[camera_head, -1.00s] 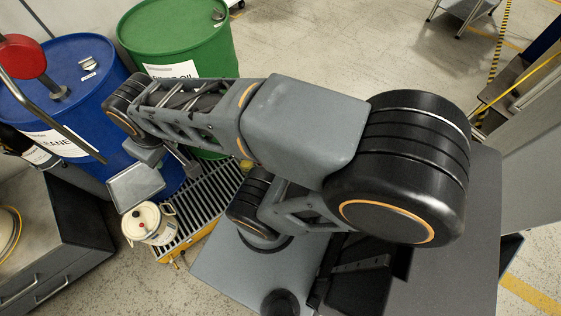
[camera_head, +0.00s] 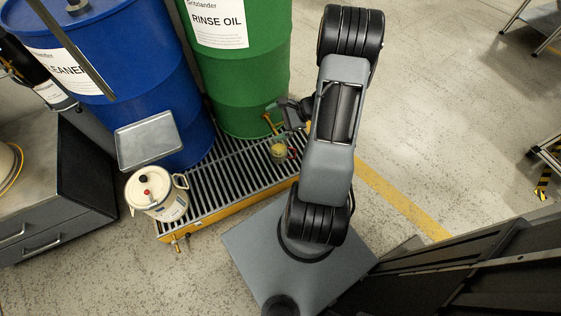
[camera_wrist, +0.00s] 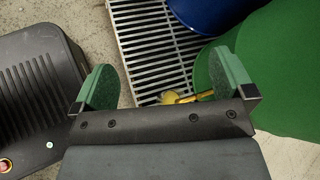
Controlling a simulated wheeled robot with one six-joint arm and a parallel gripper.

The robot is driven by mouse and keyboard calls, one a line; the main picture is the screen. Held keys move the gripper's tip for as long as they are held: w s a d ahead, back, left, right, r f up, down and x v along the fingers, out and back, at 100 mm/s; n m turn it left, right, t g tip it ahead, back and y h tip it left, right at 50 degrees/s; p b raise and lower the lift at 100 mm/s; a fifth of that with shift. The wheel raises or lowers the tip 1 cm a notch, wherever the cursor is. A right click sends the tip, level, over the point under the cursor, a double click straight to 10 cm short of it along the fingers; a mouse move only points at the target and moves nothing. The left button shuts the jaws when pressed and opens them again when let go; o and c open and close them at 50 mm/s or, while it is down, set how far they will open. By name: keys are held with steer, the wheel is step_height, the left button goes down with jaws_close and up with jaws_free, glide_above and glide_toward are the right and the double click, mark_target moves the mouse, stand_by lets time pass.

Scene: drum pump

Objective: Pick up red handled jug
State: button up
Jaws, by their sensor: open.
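A small clear jug (camera_head: 278,149) with yellowish contents and a red handle (camera_head: 291,152) stands on the grating in front of the green drum. In the wrist view a yellow round shape, likely the jug (camera_wrist: 170,98), shows between the fingers, partly hidden by my gripper's body. My gripper (camera_wrist: 165,82) is open, with its two green finger pads wide apart and nothing between them in its grasp. In the head view my gripper (camera_head: 272,108) is small and partly hidden, beside the green drum and above the jug.
The slatted grating (camera_head: 225,185) has a yellow front edge. The green drum (camera_head: 240,90) and blue drum (camera_head: 165,85) stand on it. A cream canister (camera_head: 155,195) stands at its left, near a metal tray (camera_head: 147,140). Open floor (camera_head: 430,120) lies to the right.

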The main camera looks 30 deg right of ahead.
steer(key=s+d+f+m+t+h+b, duration=0.1)
steer(key=d+f+m+t+b, duration=0.4)
steer(key=f, duration=0.9)
steer(key=m+t+h+b, duration=0.25)
steer(key=m+h, duration=0.25)
steer(key=m, duration=0.3)
glide_toward(283, 151)
step_height(283, 151, up, 3)
steer(key=s+d, duration=0.2)
steer(key=f+b+x, duration=0.1)
steer(key=b+x, duration=0.5)
steer(key=x, duration=0.7)
steer(key=shift+w+f+m, duration=0.2)
steer(key=shift+m, duration=0.1)
steer(key=shift+d, duration=0.15)
steer(key=c, duration=1.2)
steer(key=shift+c, duration=0.9)
steer(key=shift+r, duration=0.15)
